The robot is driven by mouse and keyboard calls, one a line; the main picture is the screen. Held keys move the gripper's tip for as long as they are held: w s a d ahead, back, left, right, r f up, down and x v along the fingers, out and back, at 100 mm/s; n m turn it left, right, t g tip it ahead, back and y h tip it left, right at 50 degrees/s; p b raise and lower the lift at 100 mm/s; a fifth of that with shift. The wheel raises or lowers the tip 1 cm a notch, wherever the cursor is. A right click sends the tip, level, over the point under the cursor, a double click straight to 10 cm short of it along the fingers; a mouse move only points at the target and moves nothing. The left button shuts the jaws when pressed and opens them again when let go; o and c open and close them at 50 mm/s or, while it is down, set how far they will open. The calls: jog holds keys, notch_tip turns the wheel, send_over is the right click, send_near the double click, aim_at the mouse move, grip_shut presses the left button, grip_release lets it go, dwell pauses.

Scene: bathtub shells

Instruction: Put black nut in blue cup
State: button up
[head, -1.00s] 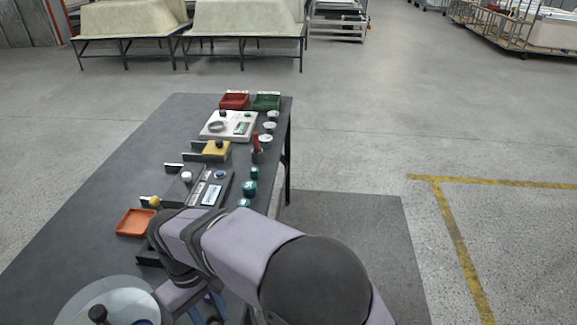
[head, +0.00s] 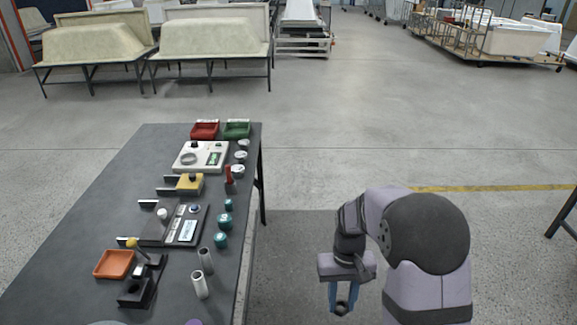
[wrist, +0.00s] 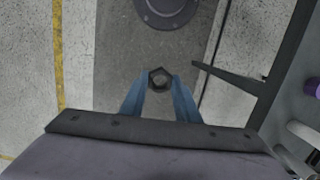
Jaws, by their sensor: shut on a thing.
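My gripper (head: 342,302) hangs over the floor to the right of the table, with its blue fingers pointing down. It is shut on the black nut (wrist: 160,79), a dark hexagonal ring held between the fingertips in the wrist view. The nut (head: 342,309) is small and dark at the fingertips in the head view. I cannot make out a blue cup in either current view. Small teal containers (head: 221,240) stand along the table's right side, apart from the gripper.
The dark table (head: 75,260) fills the left. It bears an orange tray (head: 114,264), grey cylinders (head: 200,286), a dark device (head: 187,230), and red (head: 204,131) and green (head: 237,130) bins. A purple item (wrist: 313,88) shows at the wrist view's right edge. Floor around my gripper looks clear.

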jog(key=shift+d+r+m, duration=0.15)
jog(key=shift+d+m, duration=0.15)
jog(key=shift+d, duration=0.55)
jog(key=shift+a, duration=0.1)
